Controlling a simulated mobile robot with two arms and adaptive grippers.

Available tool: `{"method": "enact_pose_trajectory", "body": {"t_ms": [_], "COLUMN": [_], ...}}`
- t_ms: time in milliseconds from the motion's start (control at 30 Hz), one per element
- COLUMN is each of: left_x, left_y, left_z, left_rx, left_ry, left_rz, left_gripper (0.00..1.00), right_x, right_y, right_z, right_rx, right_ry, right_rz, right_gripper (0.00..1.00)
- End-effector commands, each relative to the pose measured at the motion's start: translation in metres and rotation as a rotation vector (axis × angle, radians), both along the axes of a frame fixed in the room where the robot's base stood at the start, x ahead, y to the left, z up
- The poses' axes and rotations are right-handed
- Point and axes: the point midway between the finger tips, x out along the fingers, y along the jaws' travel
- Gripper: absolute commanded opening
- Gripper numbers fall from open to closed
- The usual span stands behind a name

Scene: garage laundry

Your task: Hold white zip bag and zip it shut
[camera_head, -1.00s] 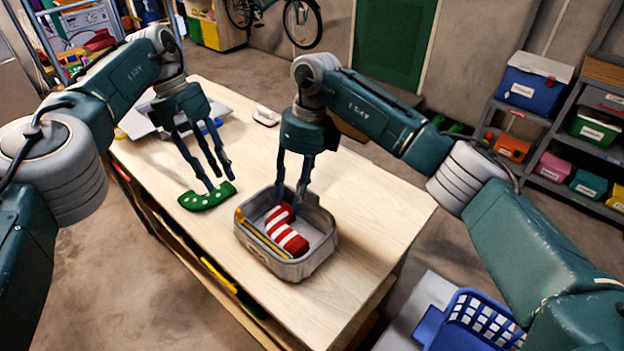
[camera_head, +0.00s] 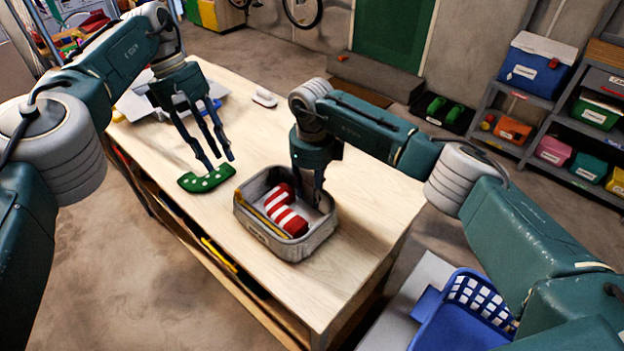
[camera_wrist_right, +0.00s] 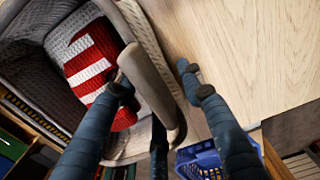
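No plainly white bag shows; an open-topped light grey, ribbed bag-like container (camera_head: 285,247) stands on the table. A red-and-white striped item (camera_head: 287,216) lies inside, with a yellow strip along the near-left inner side. My right gripper (camera_head: 308,198) is at the container's far-right rim. In the right wrist view its fingers (camera_wrist_right: 162,88) are apart around the raised rim (camera_wrist_right: 150,78), one on the inner side, others outside. The striped item also shows there (camera_wrist_right: 98,72). My left gripper (camera_head: 221,162) has its fingers apart just above a green white-dotted item (camera_head: 206,180) on the table.
The wooden table (camera_head: 330,270) is clear right of and in front of the container. A grey tray-like item (camera_head: 140,107) and a small white item (camera_head: 264,98) lie at its far end. A blue basket (camera_head: 465,318) stands low at the right. Shelves with bins (camera_head: 540,66) are beyond.

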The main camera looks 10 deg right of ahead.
Motion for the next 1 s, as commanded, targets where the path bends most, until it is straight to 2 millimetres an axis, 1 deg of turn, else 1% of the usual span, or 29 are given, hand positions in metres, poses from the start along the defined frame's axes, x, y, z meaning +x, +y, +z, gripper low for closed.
{"method": "enact_pose_trajectory", "body": {"t_ms": [100, 333, 367, 400, 467, 500, 533, 567, 900, 1000], "left_x": [0.0000, 0.0000, 0.0000, 0.0000, 0.0001, 0.0001, 0.0001, 0.0001, -0.0002, -0.0031], "left_y": [0.0000, 0.0000, 0.0000, 0.0000, 0.0001, 0.0001, 0.0001, 0.0001, 0.0001, -0.0001], "left_z": [0.0001, 0.0001, 0.0001, 0.0001, 0.0001, 0.0001, 0.0001, 0.0001, -0.0003, -0.0050], "left_rx": [0.000, 0.000, 0.000, 0.000, 0.000, 0.000, 0.000, 0.000, 0.001, 0.007], "left_ry": [0.000, 0.000, 0.000, 0.000, 0.000, 0.000, 0.000, 0.000, 0.001, 0.015], "left_rz": [0.000, 0.000, 0.000, 0.000, 0.000, 0.000, 0.000, 0.000, 0.002, 0.020], "left_gripper": [0.31, 0.31, 0.31, 0.31, 0.31, 0.31, 0.31, 0.31, 0.31, 0.31], "right_x": [0.0000, 0.0001, 0.0001, 0.0001, 0.0001, 0.0001, 0.0001, 0.0001, 0.0001, 0.0001], "right_y": [0.0000, -0.0001, -0.0001, -0.0001, -0.0001, -0.0001, -0.0001, -0.0001, -0.0001, -0.0001], "right_z": [-0.0044, -0.0050, -0.0050, -0.0049, -0.0049, -0.0049, -0.0048, -0.0048, -0.0046, -0.0046], "right_rx": [-0.001, -0.001, 0.000, 0.000, 0.000, 0.000, 0.000, 0.000, 0.000, 0.000], "right_ry": [-0.001, -0.001, 0.000, 0.000, 0.000, 0.000, 0.000, 0.000, 0.000, 0.000], "right_rz": [0.000, 0.000, 0.000, 0.000, 0.000, 0.000, 0.000, 0.000, 0.000, 0.000], "right_gripper": [0.38, 0.38, 0.36, 0.28, 0.16, 0.08, 0.02, 0.00, 0.00, 0.00]}}
